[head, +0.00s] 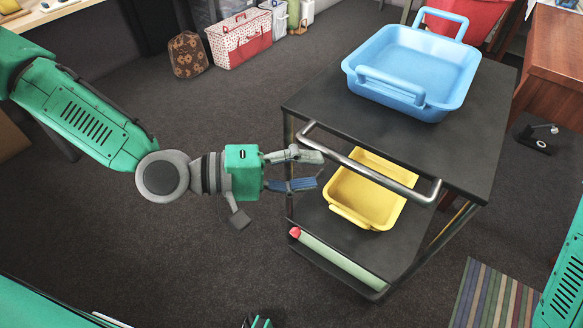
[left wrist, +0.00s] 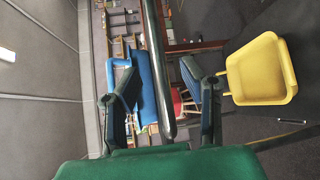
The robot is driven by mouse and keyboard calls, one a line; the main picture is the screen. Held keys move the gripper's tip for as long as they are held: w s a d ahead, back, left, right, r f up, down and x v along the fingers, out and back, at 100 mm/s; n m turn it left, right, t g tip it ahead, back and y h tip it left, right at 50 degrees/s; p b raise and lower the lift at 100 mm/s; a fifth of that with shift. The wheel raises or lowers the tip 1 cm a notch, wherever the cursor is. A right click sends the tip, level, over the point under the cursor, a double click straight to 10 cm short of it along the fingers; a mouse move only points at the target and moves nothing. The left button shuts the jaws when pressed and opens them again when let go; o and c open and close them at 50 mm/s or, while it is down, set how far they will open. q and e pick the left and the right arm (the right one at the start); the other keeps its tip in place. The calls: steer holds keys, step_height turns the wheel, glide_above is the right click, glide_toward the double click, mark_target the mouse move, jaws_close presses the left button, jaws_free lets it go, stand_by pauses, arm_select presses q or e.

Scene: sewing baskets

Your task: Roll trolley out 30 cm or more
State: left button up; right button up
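The trolley (head: 300,105) has a dark top, lower shelves and a metal bar handle (head: 350,160) along its near left side. My left gripper (head: 318,168) is open at the left end of this handle, its fingers one above the other. In the left wrist view the handle (left wrist: 157,60) runs between the open fingers (left wrist: 163,88), with space on both sides. I cannot tell whether it touches them. A blue tray (head: 415,65) stands on the trolley top. A yellow tray (head: 365,200) is on a lower shelf.
A green roll with a red end (head: 340,258) lies on the bottom shelf. A wooden cabinet (head: 553,65) stands at the right. A striped rug (head: 492,300) lies at the lower right. The dark floor left of the trolley is clear; bags (head: 240,40) stand at the back.

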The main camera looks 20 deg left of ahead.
arm_select(q)
steer(key=shift+v, duration=1.35)
steer(key=s+f+m+g+y+p, duration=0.3)
steer(key=s+f+g+y+p, duration=0.25)
steer(key=s+f, duration=0.5)
steer(key=s+a+f+m+y+p, duration=0.1)
steer(key=a+y, duration=0.2)
steer(key=a, duration=0.2)
steer(key=s+a+f+m+y+p, duration=0.2)
steer(key=a+y, duration=0.1)
steer(key=a, duration=0.3)
steer(key=s+a+f+m+g+y+p, duration=0.1)
steer(key=s+a+f+y+p, duration=0.1)
steer(key=a, duration=0.4)
steer(key=shift+m+y, duration=0.3)
steer(key=shift+y, duration=0.35)
